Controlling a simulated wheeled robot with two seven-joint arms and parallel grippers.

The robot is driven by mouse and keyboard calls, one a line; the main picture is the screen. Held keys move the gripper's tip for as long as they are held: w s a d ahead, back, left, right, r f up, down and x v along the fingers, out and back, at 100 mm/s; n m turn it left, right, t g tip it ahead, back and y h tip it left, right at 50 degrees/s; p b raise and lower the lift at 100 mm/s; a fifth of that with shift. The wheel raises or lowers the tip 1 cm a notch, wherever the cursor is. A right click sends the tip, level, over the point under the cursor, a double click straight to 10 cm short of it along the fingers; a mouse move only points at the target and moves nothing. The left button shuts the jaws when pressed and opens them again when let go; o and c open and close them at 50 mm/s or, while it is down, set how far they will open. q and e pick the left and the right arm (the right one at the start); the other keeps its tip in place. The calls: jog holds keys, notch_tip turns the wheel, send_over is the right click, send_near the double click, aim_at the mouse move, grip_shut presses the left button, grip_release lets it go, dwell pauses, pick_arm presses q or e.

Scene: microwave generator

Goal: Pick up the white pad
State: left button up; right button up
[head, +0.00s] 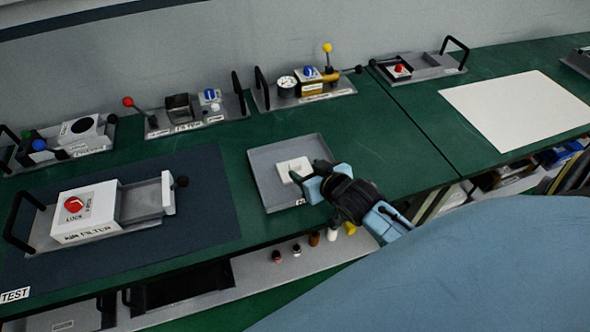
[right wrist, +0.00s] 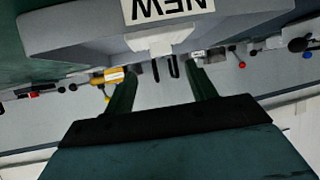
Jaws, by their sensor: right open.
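The white pad (head: 291,168) lies in a shallow grey tray (head: 262,160) near the middle of the green table. My right gripper (head: 309,173) is open over the tray's right part, with its fingertips at the pad's right side. The head view does not make clear whether they touch it. In the right wrist view, the white pad (right wrist: 160,40) shows beyond and between the two open fingers (right wrist: 160,85), and nothing is held. That view is upside down and shows the tray's front wall (right wrist: 70,35) with a NEW label. My left gripper is not in view.
An air filter unit (head: 90,210) with a red lock knob stands on a dark mat (head: 215,195) at left. Several small units with levers and black handles line the back. A white sheet (head: 515,108) lies at right. Green table around the tray is clear.

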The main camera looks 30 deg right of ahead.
aim_at(296, 165)
jog(key=shift+x, duration=2.75)
jog(key=shift+s+a+f, duration=0.1)
jog(key=shift+a+f, duration=0.05)
jog(key=shift+c, duration=0.5)
jog(key=c, duration=0.9)
